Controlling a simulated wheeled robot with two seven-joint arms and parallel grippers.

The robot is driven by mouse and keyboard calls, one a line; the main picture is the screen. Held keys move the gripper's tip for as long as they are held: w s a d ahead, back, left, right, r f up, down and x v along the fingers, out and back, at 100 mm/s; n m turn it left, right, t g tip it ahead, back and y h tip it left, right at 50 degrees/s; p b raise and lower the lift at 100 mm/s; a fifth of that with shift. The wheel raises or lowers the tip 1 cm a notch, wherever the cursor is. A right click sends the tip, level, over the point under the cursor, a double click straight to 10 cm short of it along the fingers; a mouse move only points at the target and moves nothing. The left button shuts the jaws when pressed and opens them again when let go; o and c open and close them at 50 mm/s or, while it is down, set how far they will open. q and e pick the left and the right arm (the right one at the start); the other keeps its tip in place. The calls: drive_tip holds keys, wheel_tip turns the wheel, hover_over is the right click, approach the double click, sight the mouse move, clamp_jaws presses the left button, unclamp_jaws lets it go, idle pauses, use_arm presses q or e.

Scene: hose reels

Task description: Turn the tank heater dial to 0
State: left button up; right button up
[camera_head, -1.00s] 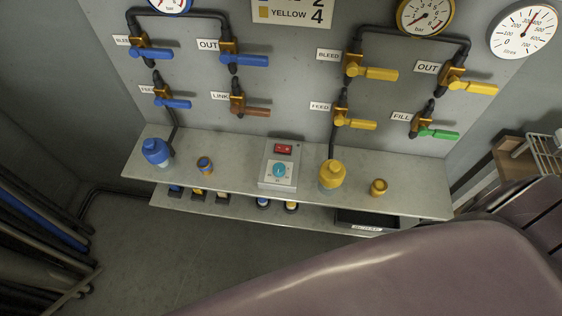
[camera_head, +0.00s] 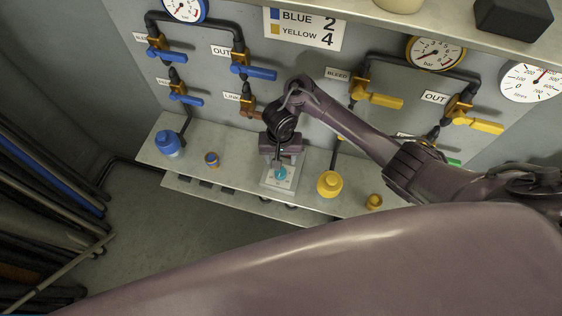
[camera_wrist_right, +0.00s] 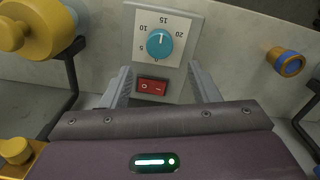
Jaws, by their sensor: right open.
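The tank heater box (camera_wrist_right: 180,75) is a pale panel on the upper shelf. Its round blue dial (camera_wrist_right: 160,43) has a scale around it with 5, 10, 15 and 20 readable. A white mark on the dial points up, about toward 15. A red rocker switch (camera_wrist_right: 151,87) sits below the dial in the wrist view. My right gripper (camera_wrist_right: 160,68) is open, its fingers either side of the box's switch end, with nothing between them that I can see gripped. In the head view the right gripper (camera_head: 282,158) hides the switch and the dial (camera_head: 281,173) shows just below it. My left gripper is not in view.
Valves with blue levers (camera_head: 253,73) and yellow levers (camera_head: 380,99) line the wall behind.

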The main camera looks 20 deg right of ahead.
sight(281, 172)
drive_tip(key=f, duration=0.2)
drive_tip(key=f+b, duration=0.1)
drive_tip(key=f, duration=0.3)
drive_tip(key=shift+s+a+f+b, duration=0.1)
drive_tip(key=shift+s+b, duration=0.25)
drive_tip(key=shift+s, duration=0.05)
drive_tip(key=shift+w+f, duration=0.1)
drive_tip(key=shift+f, duration=0.3)
drive_tip(key=shift+c, duration=0.4)
drive_tip(key=c, duration=0.9)
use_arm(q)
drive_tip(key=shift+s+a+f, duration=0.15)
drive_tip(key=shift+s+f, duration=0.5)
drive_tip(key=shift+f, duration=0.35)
